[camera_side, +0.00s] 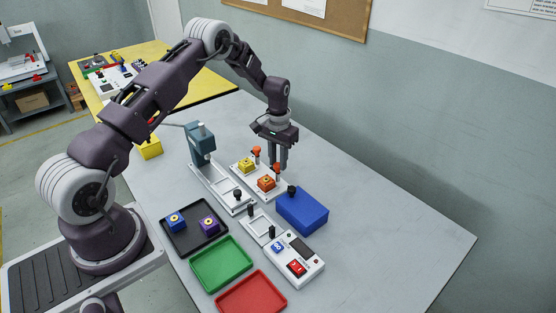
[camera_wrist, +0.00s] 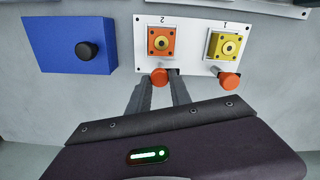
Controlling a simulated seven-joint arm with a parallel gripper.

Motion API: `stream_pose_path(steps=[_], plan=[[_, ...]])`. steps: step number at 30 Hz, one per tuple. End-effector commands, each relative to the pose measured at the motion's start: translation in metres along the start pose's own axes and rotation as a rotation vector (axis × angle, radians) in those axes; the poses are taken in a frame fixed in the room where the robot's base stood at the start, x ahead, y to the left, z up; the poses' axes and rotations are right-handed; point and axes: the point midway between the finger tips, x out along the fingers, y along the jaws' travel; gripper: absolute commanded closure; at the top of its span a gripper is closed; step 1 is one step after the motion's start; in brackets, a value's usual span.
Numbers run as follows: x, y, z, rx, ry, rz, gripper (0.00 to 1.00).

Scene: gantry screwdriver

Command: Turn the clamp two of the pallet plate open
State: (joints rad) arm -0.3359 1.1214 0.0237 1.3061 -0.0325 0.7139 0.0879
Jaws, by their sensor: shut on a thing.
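The white pallet plate (camera_wrist: 200,66) holds an orange block (camera_wrist: 162,41) at the place marked 2 and a yellow block (camera_wrist: 223,44) at the place marked 1. Clamp two (camera_wrist: 160,76), with an orange knob, stands at the plate's edge by the orange block. My gripper (camera_wrist: 160,80) is shut on it, one finger on each side of the knob. Clamp one (camera_wrist: 229,81), also orange-knobbed, stands apart to the right. In the side view, my gripper (camera_side: 278,168) points down over the plate (camera_side: 244,180); its fingers partly hide clamp two.
A blue box (camera_side: 303,210) with a black knob stands close beside the plate. A blue-grey press-like stand (camera_side: 201,142) is on its other side. Black (camera_side: 193,240), green (camera_side: 221,263) and red (camera_side: 252,294) trays and a button panel (camera_side: 297,263) lie nearer the camera.

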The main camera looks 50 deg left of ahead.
Motion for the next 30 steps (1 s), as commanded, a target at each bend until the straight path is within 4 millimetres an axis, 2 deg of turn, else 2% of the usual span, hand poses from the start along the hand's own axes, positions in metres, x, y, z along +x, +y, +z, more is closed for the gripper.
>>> stream_pose_path(steps=[9,22,23,25,30], plan=[[-0.0006,0.0006,0.0001,0.069,-0.001,0.001,1.0],[-0.0006,0.0006,0.0002,0.075,-0.001,0.001,1.0],[-0.0006,0.0005,0.0001,0.075,-0.001,0.001,0.69],[-0.0006,0.0005,0.0001,0.074,-0.001,0.0,0.56],[-0.0003,0.0003,0.0001,0.074,-0.001,0.0,0.53]])
